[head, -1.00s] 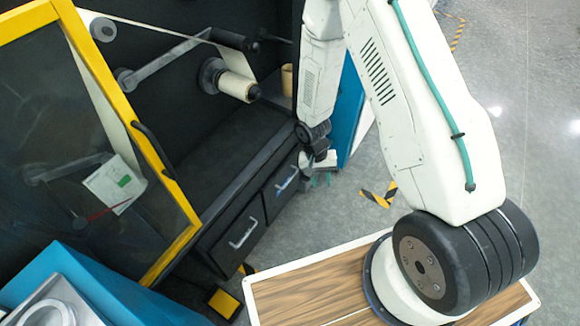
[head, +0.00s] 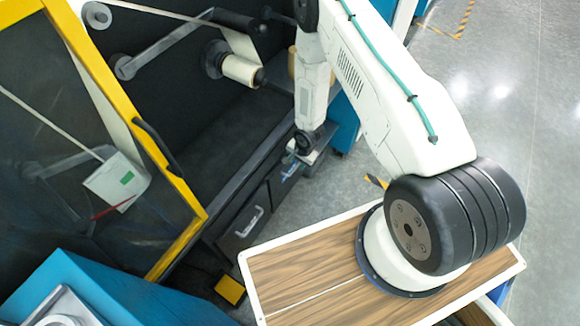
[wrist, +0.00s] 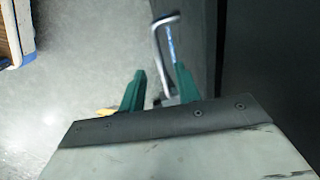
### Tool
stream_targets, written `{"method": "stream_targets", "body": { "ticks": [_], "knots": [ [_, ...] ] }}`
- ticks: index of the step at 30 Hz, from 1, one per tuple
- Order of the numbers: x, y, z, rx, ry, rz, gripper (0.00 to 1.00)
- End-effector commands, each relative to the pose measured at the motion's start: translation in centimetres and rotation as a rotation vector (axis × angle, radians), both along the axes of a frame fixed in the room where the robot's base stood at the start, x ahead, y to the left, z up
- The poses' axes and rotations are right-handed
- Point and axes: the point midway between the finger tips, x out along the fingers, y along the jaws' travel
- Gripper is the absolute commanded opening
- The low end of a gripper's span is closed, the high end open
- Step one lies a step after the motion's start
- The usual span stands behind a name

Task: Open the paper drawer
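Two dark drawers sit side by side in the base of the black machine. The left drawer (head: 243,226) has a silver bar handle (head: 250,221). The right drawer (head: 286,181) has a handle and a blue mark, partly covered by my arm. Both look shut; I cannot read which holds paper. My gripper (head: 298,158) is at the right drawer's front, its fingers mostly hidden in the head view. In the wrist view my gripper (wrist: 158,84) has its green fingers apart, with a bar handle (wrist: 157,42) ahead of and between them. Contact is not clear.
A yellow-framed clear door (head: 165,165) stands open at the left. A roll (head: 240,70) hangs on a spindle inside the machine. A wood-topped surface (head: 310,275) lies under my arm's base. A yellow block (head: 230,290) is on the floor. Grey floor is free at the right.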

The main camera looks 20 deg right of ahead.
Motion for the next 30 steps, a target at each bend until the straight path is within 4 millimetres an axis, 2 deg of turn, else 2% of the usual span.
{"method": "stream_targets", "body": {
  "ticks": [3,6,15,18,19,22,23,24,30],
  "knots": [
    [0.2,0.1,-1.5,-0.001,0.001,0.000,0.33],
    [0.3,0.1,-2.1,-0.001,0.001,0.000,0.33],
    [0.4,0.2,-2.3,-0.002,0.000,0.001,0.33],
    [0.4,0.2,-2.3,-0.002,0.000,0.001,0.05],
    [0.4,0.3,-2.3,-0.002,0.000,0.001,0.00],
    [0.4,0.3,-2.3,-0.001,0.001,0.001,0.00],
    [0.3,4.5,-2.3,-0.001,0.001,0.019,0.00],
    [0.4,2.8,-2.3,-0.001,0.000,0.009,0.00],
    [-0.3,1.5,-2.2,0.001,-0.006,0.026,0.00]
  ]
}}
